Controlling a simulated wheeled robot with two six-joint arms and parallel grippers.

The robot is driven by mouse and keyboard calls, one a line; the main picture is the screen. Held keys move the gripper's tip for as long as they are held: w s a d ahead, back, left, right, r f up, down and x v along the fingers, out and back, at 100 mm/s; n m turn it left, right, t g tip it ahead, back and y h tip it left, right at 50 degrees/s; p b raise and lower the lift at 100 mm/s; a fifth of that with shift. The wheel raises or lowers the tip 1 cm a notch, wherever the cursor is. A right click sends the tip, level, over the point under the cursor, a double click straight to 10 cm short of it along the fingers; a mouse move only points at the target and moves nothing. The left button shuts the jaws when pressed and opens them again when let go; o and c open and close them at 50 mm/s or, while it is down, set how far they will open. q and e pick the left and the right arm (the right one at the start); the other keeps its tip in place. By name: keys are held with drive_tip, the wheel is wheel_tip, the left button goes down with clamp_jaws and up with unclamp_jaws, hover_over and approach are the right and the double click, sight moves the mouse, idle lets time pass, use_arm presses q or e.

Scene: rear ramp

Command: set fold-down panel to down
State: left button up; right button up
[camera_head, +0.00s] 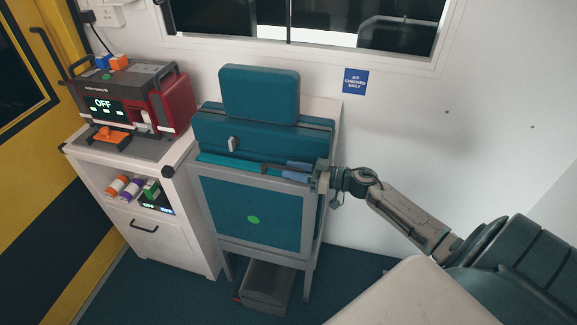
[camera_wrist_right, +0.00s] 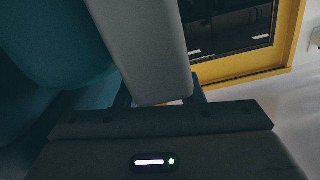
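The panel (camera_head: 254,208) is a teal board in a grey frame with a green dot. It stands steeply upright at the front of the teal seat unit, its top edge near the seat's front. My right gripper (camera_head: 318,180) is at the panel's upper right corner. In the right wrist view a grey bar (camera_wrist_right: 152,60), likely the panel's frame, runs down between the dark fingers (camera_wrist_right: 160,102), with teal surface to its left. The fingers lie close on both sides of the bar; whether they press on it cannot be told. My left gripper is not in view.
A white cabinet (camera_head: 178,240) stands left of the seat unit, carrying a red and grey device (camera_head: 110,105) that reads OFF. A grey box (camera_head: 266,288) lies on the floor under the panel. Bare wall lies behind my right arm.

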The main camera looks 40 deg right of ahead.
drive_tip(key=shift+x, duration=0.9)
clamp_jaws()
drive_tip(key=shift+s+f, duration=0.1)
